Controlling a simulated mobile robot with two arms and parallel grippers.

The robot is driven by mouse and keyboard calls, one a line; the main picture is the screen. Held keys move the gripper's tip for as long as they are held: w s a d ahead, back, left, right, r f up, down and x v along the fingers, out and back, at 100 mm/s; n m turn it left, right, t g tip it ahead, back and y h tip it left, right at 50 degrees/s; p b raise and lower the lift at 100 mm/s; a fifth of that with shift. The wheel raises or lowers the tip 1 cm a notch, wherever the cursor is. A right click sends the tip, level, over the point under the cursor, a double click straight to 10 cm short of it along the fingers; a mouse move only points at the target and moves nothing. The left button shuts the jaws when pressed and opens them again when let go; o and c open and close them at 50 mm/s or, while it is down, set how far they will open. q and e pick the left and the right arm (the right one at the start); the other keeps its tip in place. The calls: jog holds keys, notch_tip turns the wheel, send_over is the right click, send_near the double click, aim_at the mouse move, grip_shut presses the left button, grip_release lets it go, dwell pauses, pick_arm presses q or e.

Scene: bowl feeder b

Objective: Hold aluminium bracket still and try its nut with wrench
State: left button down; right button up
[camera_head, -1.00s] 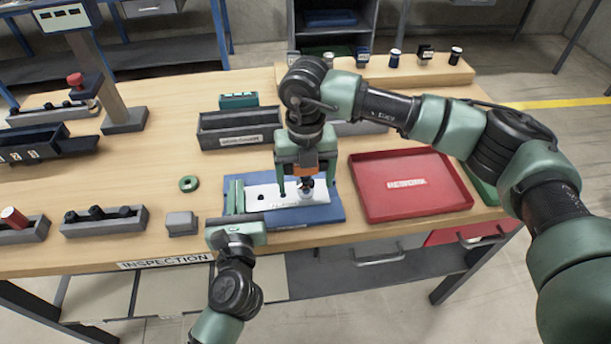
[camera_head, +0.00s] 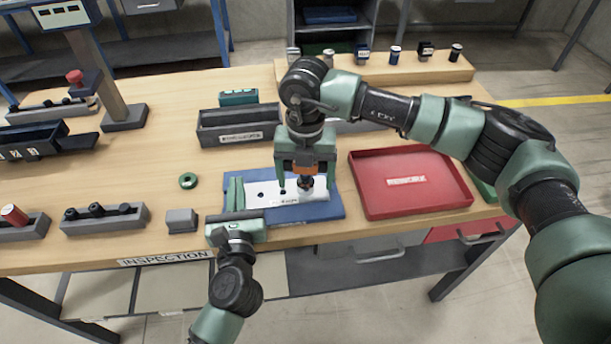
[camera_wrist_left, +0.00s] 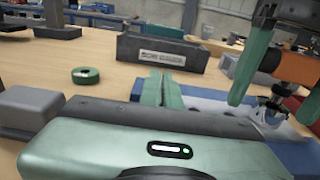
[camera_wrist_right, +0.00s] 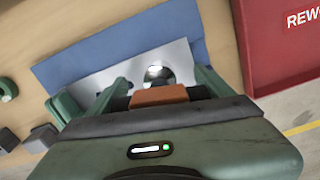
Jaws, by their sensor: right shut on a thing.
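The pale aluminium bracket (camera_head: 262,193) lies flat on a blue fixture plate (camera_head: 322,210); a dark hole shows in it. My right gripper (camera_head: 305,176) is above the bracket's right part, shut on the orange-bodied wrench (camera_head: 306,170). The wrench (camera_wrist_right: 160,95) also shows between the fingers in the right wrist view. Its dark lower end is at the bracket, over the nut, which is mostly hidden. My left gripper (camera_head: 235,194) has its two green fingers close together at the bracket's left end. They also show in the left wrist view (camera_wrist_left: 162,88). I cannot tell whether they grip the bracket.
A red REWORK tray (camera_head: 410,205) lies right of the fixture. A grey labelled bin (camera_head: 238,128) stands behind it. A green ring (camera_head: 188,181) and a grey block (camera_head: 181,221) sit to the left. Bare tabletop shows between them.

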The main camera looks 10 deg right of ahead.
dwell(0.4)
jog(key=shift+n, duration=0.6)
jog(key=shift+n, duration=0.7)
jog(key=shift+r, duration=0.1)
jog(key=shift+r, duration=2.45)
